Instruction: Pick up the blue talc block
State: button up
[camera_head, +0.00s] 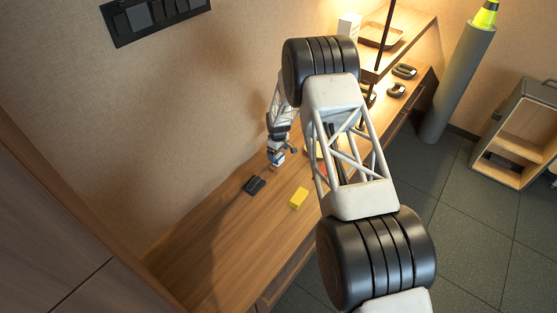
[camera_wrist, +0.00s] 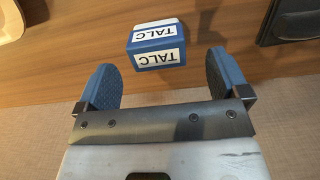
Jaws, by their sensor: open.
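The blue talc block (camera_wrist: 157,58) lies on the wooden desktop in the wrist view, with white TALC labels on two of its faces. My gripper (camera_wrist: 160,72) is open, its two blue padded fingers spread left and right. The block appears just beyond the fingertips, roughly centred between them, and neither finger touches it. In the head view my gripper (camera_head: 276,152) is low over the desk near the wall; a small blue and white patch shows there, too small to separate block from fingers.
A black object (camera_head: 254,186) and a yellow block (camera_head: 298,198) lie on the desk (camera_head: 215,245) nearby. The black object also shows in the wrist view (camera_wrist: 290,18). Something red is partly hidden behind my arm. The wall is close behind; the desk's near-left end is clear.

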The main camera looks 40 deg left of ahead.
aim_at(279, 155)
jog(key=shift+f, duration=0.3)
jog(key=shift+w+f, duration=0.15)
jog(key=shift+f, duration=2.35)
jog(key=c, duration=1)
jog(key=shift+r, duration=0.15)
jog(key=shift+r, duration=1.15)
jog(key=shift+a+r, duration=0.1)
jog(key=shift+r, duration=0.4)
jog(key=s+d, duration=0.3)
jog(key=d, duration=0.1)
jog(key=s+d+r, duration=0.1)
jog(key=s+d, duration=0.6)
jog(key=d, duration=0.1)
jog(key=shift+s+r, duration=0.2)
jog(key=shift+s, duration=0.15)
